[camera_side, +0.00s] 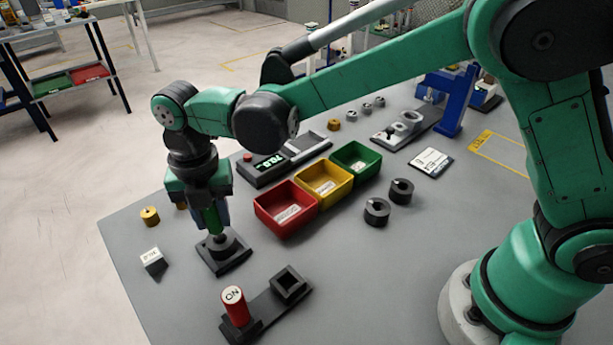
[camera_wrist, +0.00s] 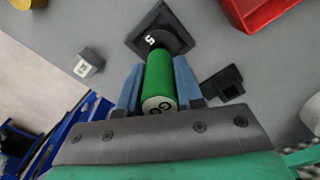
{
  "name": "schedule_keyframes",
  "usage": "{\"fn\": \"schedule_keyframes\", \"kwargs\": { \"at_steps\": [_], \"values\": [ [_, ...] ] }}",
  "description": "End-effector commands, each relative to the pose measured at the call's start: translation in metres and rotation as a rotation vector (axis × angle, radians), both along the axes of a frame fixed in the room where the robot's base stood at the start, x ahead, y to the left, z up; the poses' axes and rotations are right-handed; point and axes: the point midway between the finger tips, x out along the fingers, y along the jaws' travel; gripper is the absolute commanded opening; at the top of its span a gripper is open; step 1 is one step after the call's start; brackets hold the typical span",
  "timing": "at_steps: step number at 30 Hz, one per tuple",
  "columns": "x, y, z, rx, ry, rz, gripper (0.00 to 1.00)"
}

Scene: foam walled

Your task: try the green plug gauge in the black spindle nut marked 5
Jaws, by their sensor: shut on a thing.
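The green plug gauge (camera_wrist: 160,78) is held between the two blue fingers of my gripper (camera_wrist: 158,85), with its GO-marked end toward the wrist camera. In the side view the gauge (camera_side: 211,218) points down from my gripper (camera_side: 212,208), close to upright. The black spindle nut (camera_wrist: 176,40), with a white 5 beside it, sits in a dark square base (camera_wrist: 146,22). In the side view that base (camera_side: 232,262) lies directly below the gauge. The gauge's lower end meets or overlaps the nut; I cannot tell whether it is inside the bore.
A red gauge (camera_side: 235,307) stands in a black holder with an empty square socket (camera_side: 289,283). Red (camera_side: 270,222), yellow (camera_side: 335,190) and green (camera_side: 370,168) bins stand right of the nut. Two dark nuts (camera_side: 376,212) lie beyond. A small sign (camera_side: 152,260) and brass piece (camera_side: 149,216) are left.

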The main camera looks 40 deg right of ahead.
Motion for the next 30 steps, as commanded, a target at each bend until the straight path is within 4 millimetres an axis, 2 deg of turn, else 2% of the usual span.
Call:
{"fn": "schedule_keyframes", "kwargs": {
  "at_steps": [30],
  "values": [
    [0.000, 0.000, -0.015, 0.000, 0.000, 0.000, 0.00]
  ]
}}
